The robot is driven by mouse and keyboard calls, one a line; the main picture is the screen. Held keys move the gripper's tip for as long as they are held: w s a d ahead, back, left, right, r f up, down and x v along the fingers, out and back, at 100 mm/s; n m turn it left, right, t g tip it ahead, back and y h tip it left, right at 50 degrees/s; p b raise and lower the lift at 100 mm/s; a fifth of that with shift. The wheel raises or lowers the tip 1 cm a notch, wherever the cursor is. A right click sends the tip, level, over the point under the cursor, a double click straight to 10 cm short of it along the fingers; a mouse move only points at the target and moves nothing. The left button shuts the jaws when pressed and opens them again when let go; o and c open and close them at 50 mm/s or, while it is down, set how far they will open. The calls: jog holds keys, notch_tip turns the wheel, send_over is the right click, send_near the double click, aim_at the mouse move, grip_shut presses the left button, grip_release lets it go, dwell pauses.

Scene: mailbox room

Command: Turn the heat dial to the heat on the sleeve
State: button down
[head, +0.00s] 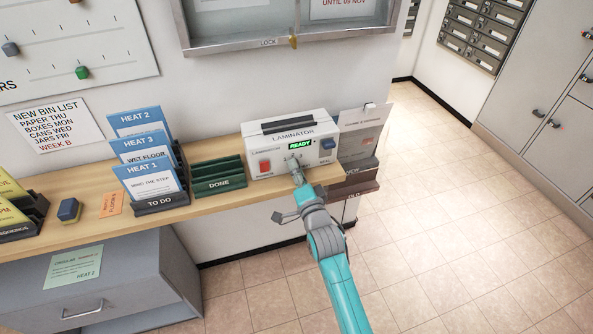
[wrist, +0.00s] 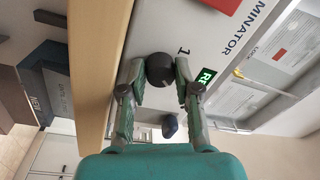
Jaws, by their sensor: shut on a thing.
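The white laminator (head: 290,130) stands on the wooden shelf, and its green display reads READY. My gripper (head: 294,162) is at its front, below the display. In the wrist view my gripper (wrist: 160,82) is shut on the dark round heat dial (wrist: 160,68), one finger on each side. A printed "1" shows beside the dial; its pointer cannot be made out. Sleeves marked HEAT 2 (head: 136,121), HEAT 3 (head: 140,147) and HEAT 1 (head: 146,178) stand in the TO DO rack (head: 160,203). No sleeve shows in the laminator.
A red power switch (head: 265,167) and a blue seal knob (head: 327,143) flank the dial. The green DONE rack (head: 219,184) stands to the left. Brown trays (head: 350,186) are at the right. A green HEAT 2 notice (head: 73,264) is on the grey cabinet. The tiled floor is clear.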

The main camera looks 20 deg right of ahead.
jog(key=shift+m, duration=1)
jog(key=c, duration=0.9)
grip_release()
jog(key=shift+o, duration=0.4)
jog(key=shift+f, duration=0.15)
